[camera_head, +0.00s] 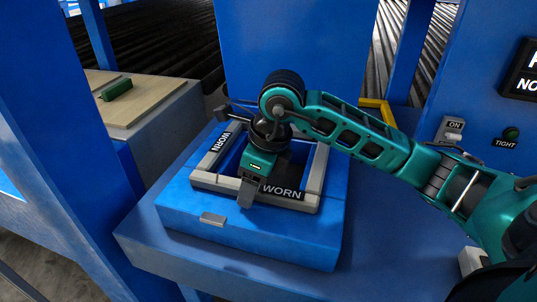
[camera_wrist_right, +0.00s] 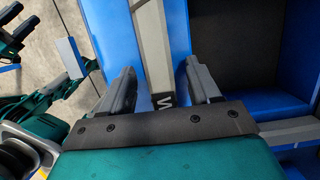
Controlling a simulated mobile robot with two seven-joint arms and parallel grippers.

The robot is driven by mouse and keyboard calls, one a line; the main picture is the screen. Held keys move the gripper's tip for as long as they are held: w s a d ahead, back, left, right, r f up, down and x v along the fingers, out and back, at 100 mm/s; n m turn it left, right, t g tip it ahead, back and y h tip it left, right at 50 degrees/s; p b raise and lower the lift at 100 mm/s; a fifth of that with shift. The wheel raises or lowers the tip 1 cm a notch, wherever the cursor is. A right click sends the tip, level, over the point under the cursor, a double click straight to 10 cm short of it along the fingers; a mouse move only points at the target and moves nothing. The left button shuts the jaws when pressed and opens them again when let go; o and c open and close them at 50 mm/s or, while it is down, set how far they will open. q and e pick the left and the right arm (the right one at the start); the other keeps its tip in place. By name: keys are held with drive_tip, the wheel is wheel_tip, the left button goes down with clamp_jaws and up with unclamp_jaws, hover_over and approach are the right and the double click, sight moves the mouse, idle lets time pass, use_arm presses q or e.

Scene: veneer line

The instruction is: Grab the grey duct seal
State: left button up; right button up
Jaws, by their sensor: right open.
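The grey duct seal (camera_head: 205,180) is a square frame with WORN labels, lying on a raised blue block. My right gripper (camera_head: 246,192) is over its near side in the head view, pointing down, and hides part of it. In the right wrist view the open gripper (camera_wrist_right: 160,68) has one finger on each side of a grey bar of the seal (camera_wrist_right: 152,35). Both fingers look apart from the bar; whether they touch it lower down I cannot tell. My left gripper does not show in the head view.
A yellow frame part (camera_head: 378,104) shows behind my right arm. An ON switch (camera_head: 453,137) and a green TIGHT lamp (camera_head: 511,133) are on the blue panel at right. A green block (camera_head: 117,89) lies on a wooden board (camera_head: 145,98) at left. The blue ledge's front (camera_head: 380,265) is clear.

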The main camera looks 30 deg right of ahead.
drive_tip(key=shift+c, duration=0.2)
clamp_jaws()
drive_tip(key=shift+r, duration=0.1)
